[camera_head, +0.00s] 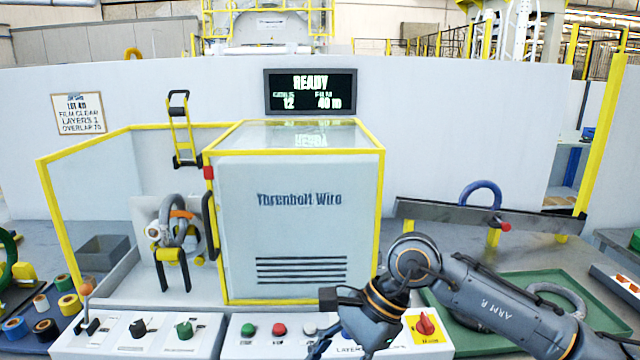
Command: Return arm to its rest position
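My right arm (500,305), marked "ARM R", comes in from the lower right and bends down over the front control panel. My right gripper (325,322) hangs over the right half of that panel, beside the white button (309,331) and left of the red rotary switch (426,324). Its fingers are dark and partly hidden, and I cannot tell whether they are open or shut. I see nothing clearly held in it. My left arm and gripper are not in view.
A yellow-framed machine cabinet (285,230) stands behind the panel (240,345); its screen (310,92) reads READY. A coil (175,225) sits on a holder at left. A green tray (600,300) with a grey ring (565,295) lies right. Tape rolls (70,304) lie left.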

